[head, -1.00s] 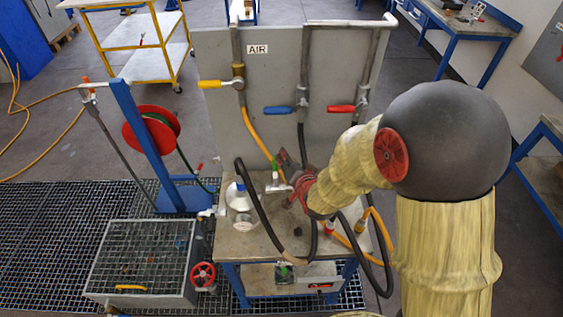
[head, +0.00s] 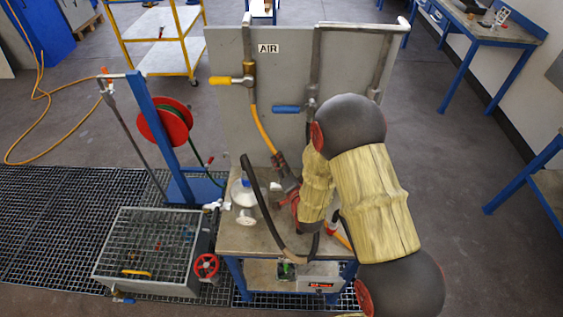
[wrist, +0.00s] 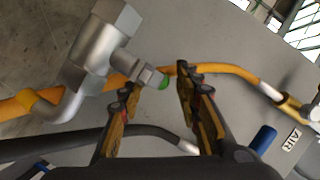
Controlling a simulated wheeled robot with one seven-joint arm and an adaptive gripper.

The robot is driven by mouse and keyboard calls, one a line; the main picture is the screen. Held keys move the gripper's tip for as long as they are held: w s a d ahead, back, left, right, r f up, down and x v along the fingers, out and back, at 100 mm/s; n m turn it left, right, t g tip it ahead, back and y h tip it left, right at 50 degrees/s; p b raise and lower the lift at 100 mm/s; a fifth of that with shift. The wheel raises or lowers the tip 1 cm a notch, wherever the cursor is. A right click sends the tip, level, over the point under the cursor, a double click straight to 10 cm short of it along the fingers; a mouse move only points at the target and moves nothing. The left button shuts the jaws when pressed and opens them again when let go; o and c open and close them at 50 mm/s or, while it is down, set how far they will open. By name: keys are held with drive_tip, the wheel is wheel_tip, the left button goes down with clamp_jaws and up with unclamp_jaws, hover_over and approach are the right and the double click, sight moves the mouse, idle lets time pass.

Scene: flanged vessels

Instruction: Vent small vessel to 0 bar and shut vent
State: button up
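The small vessel is not clear to me; a pale round body with a flange (head: 243,192) stands at the left of the bench top. A silver fitting (wrist: 100,45) with a green-tipped stem or lever (wrist: 152,77) fills the upper left of the wrist view. My gripper (wrist: 158,88) is open, its two fingers apart. The green tip shows between or just beyond the fingertips; I cannot tell whether it touches the left one. In the head view my gripper (head: 279,162) is over the bench, before the grey panel, and hides much of the fitting. No pressure reading is legible.
The grey panel (head: 228,85) marked AIR carries a yellow-handled valve (head: 224,80) and a blue-handled one (head: 287,108). Yellow (head: 263,130) and black (head: 262,205) hoses loop close to my gripper. A grated tank (head: 150,250) with a red handwheel (head: 206,265) stands left.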

drive_tip(key=shift+w+a+f, duration=0.15)
drive_tip(key=shift+w+a, duration=0.05)
drive_tip(key=shift+w, duration=0.45)
drive_tip(key=c, duration=0.3)
clamp_jaws()
idle(0.3)
